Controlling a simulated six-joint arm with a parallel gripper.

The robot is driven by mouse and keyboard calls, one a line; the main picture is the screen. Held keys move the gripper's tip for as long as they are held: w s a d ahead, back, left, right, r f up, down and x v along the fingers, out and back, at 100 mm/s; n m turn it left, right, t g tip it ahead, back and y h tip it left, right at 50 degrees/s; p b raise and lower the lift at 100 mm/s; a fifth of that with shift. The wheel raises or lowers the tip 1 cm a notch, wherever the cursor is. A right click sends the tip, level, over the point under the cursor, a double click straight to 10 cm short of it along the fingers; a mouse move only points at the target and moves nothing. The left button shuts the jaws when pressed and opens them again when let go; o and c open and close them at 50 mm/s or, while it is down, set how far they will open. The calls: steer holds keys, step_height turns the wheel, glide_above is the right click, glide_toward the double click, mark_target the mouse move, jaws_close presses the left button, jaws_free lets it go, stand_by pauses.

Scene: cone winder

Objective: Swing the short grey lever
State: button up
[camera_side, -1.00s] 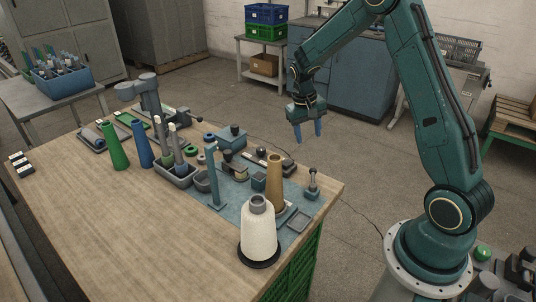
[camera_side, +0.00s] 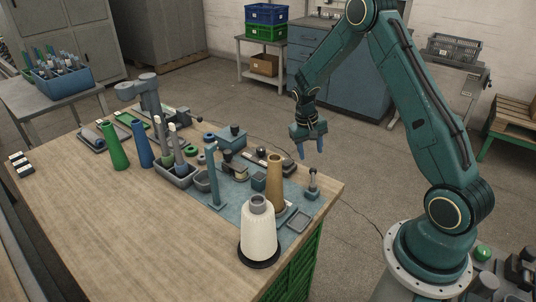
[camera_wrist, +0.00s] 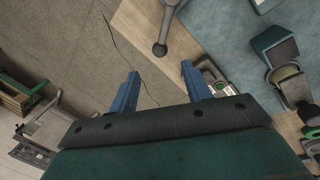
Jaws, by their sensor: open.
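The short grey lever (camera_side: 313,182) stands upright on a small blue-grey base at the right corner of the workbench, with a round dark knob on top. In the wrist view a grey rod with a round knob (camera_wrist: 161,46), which looks like this lever, lies just beyond the fingertips. My gripper (camera_side: 310,152) hangs above the lever with its blue fingers pointing down. In the wrist view the fingers (camera_wrist: 160,74) are spread apart with nothing between them. The gripper and lever appear apart.
A tan cone (camera_side: 275,185) and a white yarn cone (camera_side: 259,235) stand left of the lever. A thin blue-grey post (camera_side: 213,178) rises farther left. A small square tray (camera_side: 299,221) lies near the edge. The bench's left front (camera_side: 130,225) is clear.

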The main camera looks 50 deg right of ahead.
mark_target(312, 168)
steer(key=f, duration=0.2)
steer(key=d+f, duration=0.1)
steer(key=f, duration=0.2)
steer(key=s+f, duration=0.1)
steer(key=f, duration=0.2)
steer(key=shift+d, duration=0.15)
jaws_close()
